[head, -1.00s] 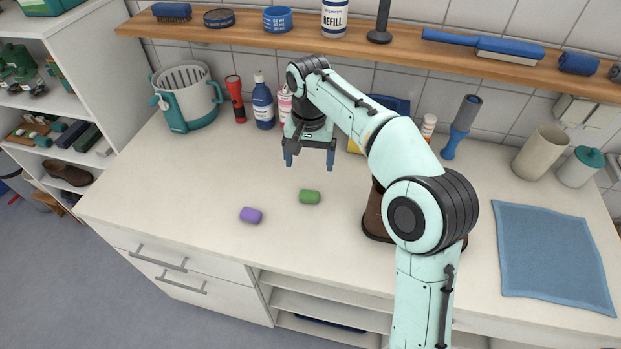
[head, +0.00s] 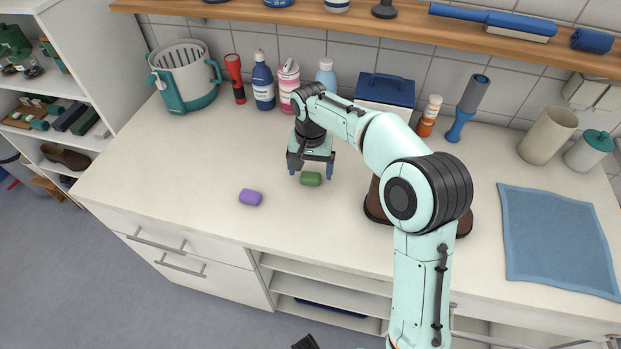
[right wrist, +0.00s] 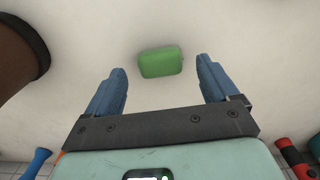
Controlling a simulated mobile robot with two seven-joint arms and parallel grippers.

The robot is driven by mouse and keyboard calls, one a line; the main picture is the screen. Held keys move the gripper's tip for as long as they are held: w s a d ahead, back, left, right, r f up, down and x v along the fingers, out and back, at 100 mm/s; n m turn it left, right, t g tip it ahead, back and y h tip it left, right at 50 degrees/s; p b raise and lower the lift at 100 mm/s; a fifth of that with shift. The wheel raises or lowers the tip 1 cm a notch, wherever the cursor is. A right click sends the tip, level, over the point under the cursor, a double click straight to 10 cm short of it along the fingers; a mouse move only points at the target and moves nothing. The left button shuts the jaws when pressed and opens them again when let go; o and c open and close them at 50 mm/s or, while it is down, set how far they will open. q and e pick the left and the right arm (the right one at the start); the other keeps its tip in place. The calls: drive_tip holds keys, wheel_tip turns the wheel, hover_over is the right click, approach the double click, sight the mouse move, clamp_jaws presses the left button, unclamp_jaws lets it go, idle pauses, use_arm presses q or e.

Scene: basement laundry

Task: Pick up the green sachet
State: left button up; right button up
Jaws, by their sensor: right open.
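The green sachet (head: 311,179) lies on the pale worktop. It is a small rounded block. My right gripper (head: 310,171) is open, pointing down over the sachet, with one blue finger to each side of it. In the right wrist view the green sachet (right wrist: 161,62) shows between and slightly beyond the tips of the open right gripper (right wrist: 163,68), with a gap on both sides. The gripper is not touching it as far as I can see. My left gripper does not show clearly.
A purple sachet (head: 250,197) lies to the left of the green one. A brown shoe-like thing (head: 376,205) stands to the right, partly behind my arm. Bottles (head: 263,82) and a white-teal bucket (head: 186,78) stand along the wall. The worktop's left part is clear.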

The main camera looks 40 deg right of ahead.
drive_tip(key=shift+f, duration=0.9)
drive_tip(key=c, duration=1.1)
drive_tip(key=shift+r, duration=0.15)
